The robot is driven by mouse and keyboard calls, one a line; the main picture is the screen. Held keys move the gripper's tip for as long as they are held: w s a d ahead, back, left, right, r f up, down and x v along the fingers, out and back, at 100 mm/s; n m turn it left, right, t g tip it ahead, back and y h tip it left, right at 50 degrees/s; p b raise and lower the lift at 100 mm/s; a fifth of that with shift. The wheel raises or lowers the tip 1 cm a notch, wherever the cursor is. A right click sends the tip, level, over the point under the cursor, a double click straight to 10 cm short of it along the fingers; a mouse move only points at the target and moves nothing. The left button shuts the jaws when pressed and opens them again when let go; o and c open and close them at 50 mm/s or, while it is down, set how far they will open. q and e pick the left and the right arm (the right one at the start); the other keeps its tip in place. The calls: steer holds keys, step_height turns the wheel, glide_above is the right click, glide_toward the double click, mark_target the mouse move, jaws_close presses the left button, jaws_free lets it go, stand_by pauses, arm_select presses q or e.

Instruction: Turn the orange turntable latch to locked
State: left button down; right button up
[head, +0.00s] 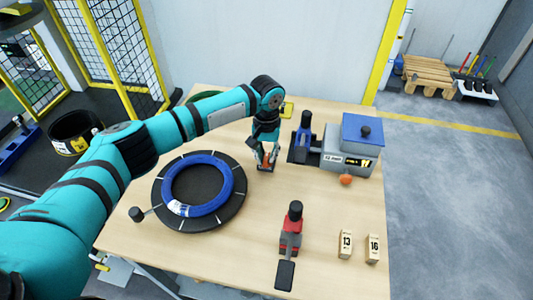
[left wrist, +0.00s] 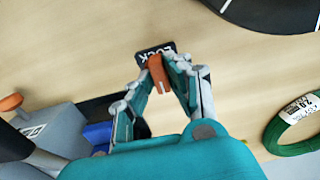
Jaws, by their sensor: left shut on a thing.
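The orange latch (left wrist: 157,72) stands on a small black plate (left wrist: 146,52) lettered "LOCK" on the wooden table. My left gripper (left wrist: 160,64) points down at the plate and is shut on the latch, with one finger on each side. In the head view the left gripper (head: 266,165) partly hides the latch, just right of the turntable. The black round turntable (head: 238,212) carries a blue ring coil (head: 227,190) and has a side knob (head: 137,214). My right gripper is in neither view.
A red tool (head: 291,228) and two numbered blocks, 13 (head: 345,244) and 16 (head: 373,248), are nearer. A green coil (left wrist: 296,128) lies beyond the gripper.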

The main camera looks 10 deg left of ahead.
arm_select(q)
steer(key=m+p, duration=0.2)
steer(key=m, duration=0.1)
steer(key=shift+r+p, duration=0.15)
steer(key=shift+p, duration=0.25)
steer(key=m+p, duration=0.2)
steer(key=m, duration=0.2)
steer(key=shift+m, duration=0.4)
steer(key=m+p, duration=0.1)
steer(key=m, duration=0.3)
steer(key=shift+m, duration=0.3)
steer(key=m, duration=0.5)
steer(key=shift+m+p, duration=0.3)
steer(key=shift+m, duration=0.1)
steer(key=c, duration=1.3)
jaws_free()
